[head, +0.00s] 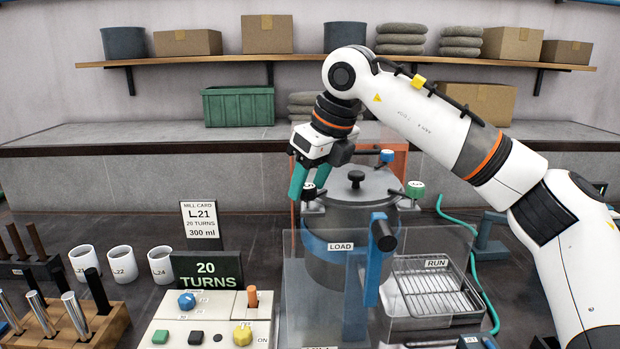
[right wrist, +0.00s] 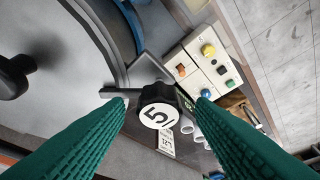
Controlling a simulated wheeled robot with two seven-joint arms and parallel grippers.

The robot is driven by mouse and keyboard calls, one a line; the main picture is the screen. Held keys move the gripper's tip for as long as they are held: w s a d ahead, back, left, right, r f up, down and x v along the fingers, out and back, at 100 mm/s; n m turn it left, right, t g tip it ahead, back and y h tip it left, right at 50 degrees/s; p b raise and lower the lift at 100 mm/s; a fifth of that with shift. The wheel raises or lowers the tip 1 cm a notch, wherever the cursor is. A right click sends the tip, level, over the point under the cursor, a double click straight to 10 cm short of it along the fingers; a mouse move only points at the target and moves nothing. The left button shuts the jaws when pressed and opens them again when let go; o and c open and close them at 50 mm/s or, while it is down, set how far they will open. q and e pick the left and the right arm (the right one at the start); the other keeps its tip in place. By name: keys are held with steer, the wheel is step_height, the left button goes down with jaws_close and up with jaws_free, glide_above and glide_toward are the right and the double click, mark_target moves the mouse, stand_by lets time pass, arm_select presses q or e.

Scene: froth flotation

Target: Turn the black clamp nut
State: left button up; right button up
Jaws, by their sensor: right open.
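The black clamp nut (head: 309,191) sits at the front left rim of the grey mill lid (head: 374,185). In the right wrist view the black nut (right wrist: 157,92) has a white top disc marked 5 and shows between my fingertips. My right gripper (head: 300,184) points down at the nut with its green fingers open. The fingers (right wrist: 163,102) lie on either side of the nut in the wrist view, with visible gaps; I cannot tell their exact height against it. My left gripper is not in view.
A blue clamp nut (head: 386,156) and a green clamp nut (head: 415,188) sit elsewhere on the rim. The lid has a black central knob (head: 356,177). A clear guard (head: 305,285) stands in front. A control box (head: 210,325) and white cups (head: 122,262) are at the left.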

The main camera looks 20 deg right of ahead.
steer(key=shift+w+f, duration=0.1)
steer(key=c, duration=1)
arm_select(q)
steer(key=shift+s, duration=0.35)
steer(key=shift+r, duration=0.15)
arm_select(e)
steer(key=n+g+y+p, duration=0.1)
steer(key=n+p, duration=0.2)
steer(key=n, duration=0.1)
steer(key=shift+d+r, duration=0.1)
steer(key=shift+r, duration=0.1)
steer(key=n+g+p, duration=0.1)
steer(key=n+p, duration=0.1)
steer(key=n+g+y+p, duration=0.1)
steer(key=n+p, duration=0.1)
steer(key=n, duration=0.1)
steer(key=shift+w, duration=0.2)
steer(key=n+p, duration=0.1)
steer(key=n, duration=0.1)
steer(key=n+g+p, duration=0.1)
steer(key=n+p, duration=0.1)
steer(key=shift+w+g, duration=0.1)
steer(key=shift+g, duration=0.2)
arm_select(q)
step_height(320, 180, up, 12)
steer(key=p, duration=0.2)
arm_select(e)
steer(key=shift+f+n+g, duration=0.1)
steer(key=shift+n+g, duration=0.5)
steer(key=shift+n, duration=1.2)
